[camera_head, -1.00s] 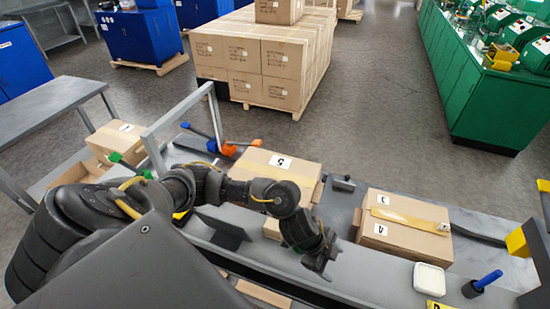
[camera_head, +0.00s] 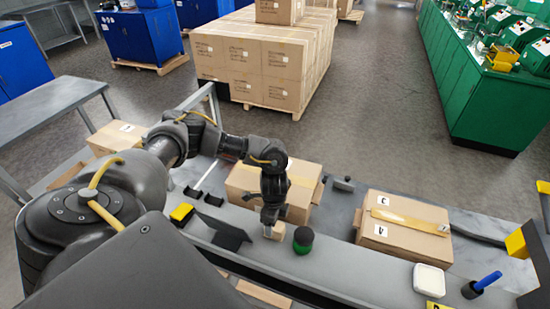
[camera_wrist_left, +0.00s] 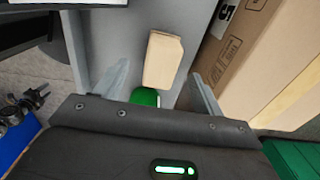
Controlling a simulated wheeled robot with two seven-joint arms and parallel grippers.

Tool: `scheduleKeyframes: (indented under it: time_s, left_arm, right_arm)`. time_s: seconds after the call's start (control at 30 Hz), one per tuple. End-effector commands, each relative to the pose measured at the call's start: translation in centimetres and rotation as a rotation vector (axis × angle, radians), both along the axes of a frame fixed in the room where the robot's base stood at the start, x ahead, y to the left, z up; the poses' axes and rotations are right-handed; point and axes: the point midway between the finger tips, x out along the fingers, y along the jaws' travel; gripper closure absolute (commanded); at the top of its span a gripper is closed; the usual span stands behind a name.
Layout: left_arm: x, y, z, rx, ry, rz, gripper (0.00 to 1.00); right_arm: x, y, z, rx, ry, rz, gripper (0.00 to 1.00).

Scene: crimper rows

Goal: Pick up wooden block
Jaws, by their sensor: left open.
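The wooden block (camera_head: 273,232) is a small tan piece standing on the grey bench, in front of a cardboard box. In the left wrist view the block (camera_wrist_left: 163,60) shows whole, lying between the lines of my two fingers. My left gripper (camera_head: 270,215) points down at the block in the head view, hiding its upper part. In the wrist view my left gripper (camera_wrist_left: 161,82) is open, with one finger on each side and nothing held. I cannot tell whether a finger touches the block. My right gripper is out of view.
A green-and-black round object (camera_head: 303,240) stands just right of the block. The cardboard box (camera_head: 300,185) is close behind; another box (camera_head: 404,225) is farther right. A black angled plate (camera_head: 222,232) is to the left. A white dish (camera_head: 433,279) and blue-handled tool (camera_head: 486,281) sit at right.

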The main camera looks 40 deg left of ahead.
Motion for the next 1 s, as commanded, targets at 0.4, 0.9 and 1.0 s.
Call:
scheduleKeyframes:
  time_s: [0.4,0.9,1.0]
  left_arm:
    - [0.1,-0.1,-2.7,0.003,0.002,0.0,0.31]
    - [0.2,-0.1,-6.1,-0.001,-0.001,-0.001,0.31]
    - [0.2,-0.1,-6.0,0.0,-0.001,-0.001,0.43]
  right_arm:
    - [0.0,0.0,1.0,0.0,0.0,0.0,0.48]
    - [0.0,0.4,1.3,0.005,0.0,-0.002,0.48]
    - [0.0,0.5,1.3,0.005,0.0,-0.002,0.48]
